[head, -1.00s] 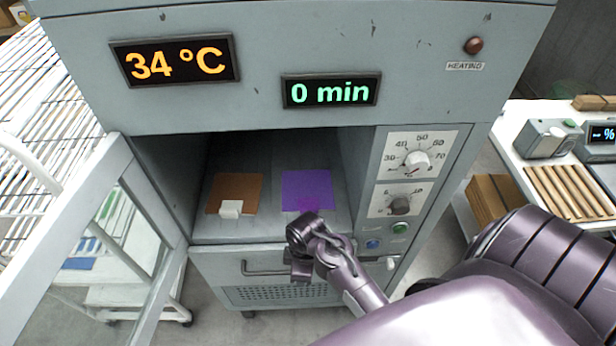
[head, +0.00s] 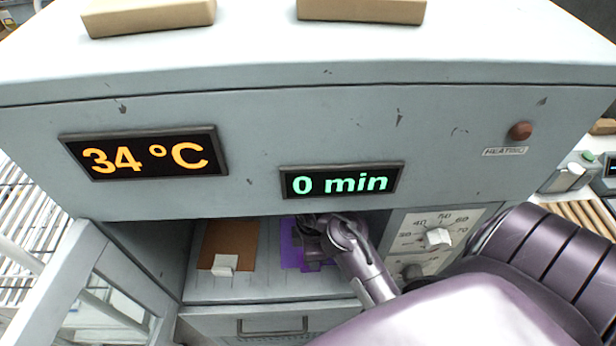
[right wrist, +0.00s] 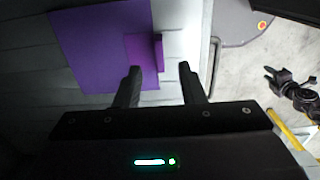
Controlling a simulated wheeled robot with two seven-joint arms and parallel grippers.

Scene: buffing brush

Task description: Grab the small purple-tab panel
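The small purple panel (head: 288,254) lies flat on the floor of the heating chamber, at its right side. My right gripper (head: 318,236) is over its right part in the head view and hides much of it. In the right wrist view the panel (right wrist: 90,45) has a raised purple tab (right wrist: 158,52) at its edge. My right gripper (right wrist: 160,72) is open and empty, its two fingers apart on either side of the tab's line, near the tab. A dark claw-like shape at the right of the wrist view may be my left gripper; its opening is unclear.
A brown panel (head: 228,245) with a white tab (head: 224,264) lies left of the purple one. The chamber's top edge overhangs my right gripper. The open glass door (head: 70,275) stands at left. The control dials (head: 438,238) are at right.

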